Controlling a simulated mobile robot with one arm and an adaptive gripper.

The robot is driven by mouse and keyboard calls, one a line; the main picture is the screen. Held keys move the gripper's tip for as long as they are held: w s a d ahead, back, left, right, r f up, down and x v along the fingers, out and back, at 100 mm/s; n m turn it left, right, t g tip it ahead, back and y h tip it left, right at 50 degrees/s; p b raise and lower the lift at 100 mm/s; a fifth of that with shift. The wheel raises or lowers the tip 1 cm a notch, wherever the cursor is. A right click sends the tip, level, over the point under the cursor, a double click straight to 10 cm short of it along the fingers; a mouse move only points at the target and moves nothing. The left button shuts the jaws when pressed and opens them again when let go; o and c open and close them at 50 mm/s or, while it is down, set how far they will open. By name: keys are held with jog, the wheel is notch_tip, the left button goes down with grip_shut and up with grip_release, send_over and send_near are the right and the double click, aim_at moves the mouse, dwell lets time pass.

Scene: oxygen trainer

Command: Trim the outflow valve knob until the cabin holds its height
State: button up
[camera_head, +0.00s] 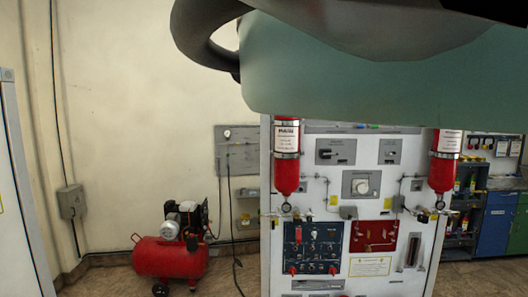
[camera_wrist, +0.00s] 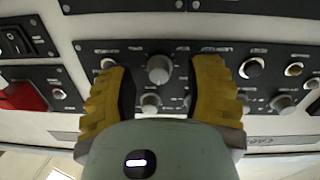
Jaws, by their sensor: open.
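In the wrist view my gripper (camera_wrist: 160,72) is open, with one yellow finger on each side. A large round grey knob (camera_wrist: 159,68) on a dark control panel (camera_wrist: 210,58) shows between the fingers. The fingers appear apart from it, with gaps on both sides. The labels are too small to read, so I cannot tell whether this is the outflow valve knob. A smaller knob (camera_wrist: 150,102) shows just below it, partly close to my gripper body. In the head view my arm covers the upper right, and my gripper is not seen.
More knobs (camera_wrist: 283,102) sit right of the fingers; a switch (camera_wrist: 38,35) and red part (camera_wrist: 24,97) are left. In the head view the white trainer cabinet (camera_head: 268,240) carries two red cylinders (camera_head: 286,175) (camera_head: 444,175). A red compressor (camera_head: 170,257) stands on the floor left.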

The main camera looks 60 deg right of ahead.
grip_shut()
dwell(0.4)
